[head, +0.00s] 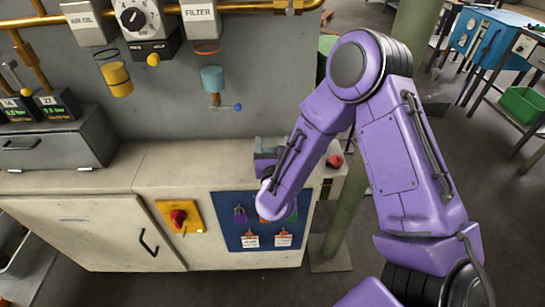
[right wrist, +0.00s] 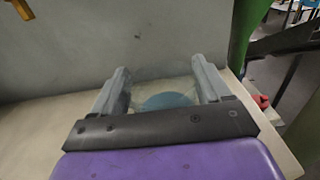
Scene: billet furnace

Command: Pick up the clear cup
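My right gripper (right wrist: 162,82) is over the countertop, with its two grey fingers spread wide apart. A pale, see-through shape that looks like the clear cup (right wrist: 151,88) shows between the fingers in the right wrist view, with a blue round part (right wrist: 168,100) in it. The gripper's palm hides its near side, and I cannot tell whether the fingers touch it. In the head view the right gripper (head: 268,150) is low at the counter's right part, and my forearm covers much of that spot; I cannot make out the cup there. My left gripper is not in view.
The grey wall panel (head: 165,85) stands behind the counter (head: 185,165). A blue filter part (head: 212,80) and a yellow one (head: 117,80) hang on it. A red button (head: 334,161) is right of the gripper.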

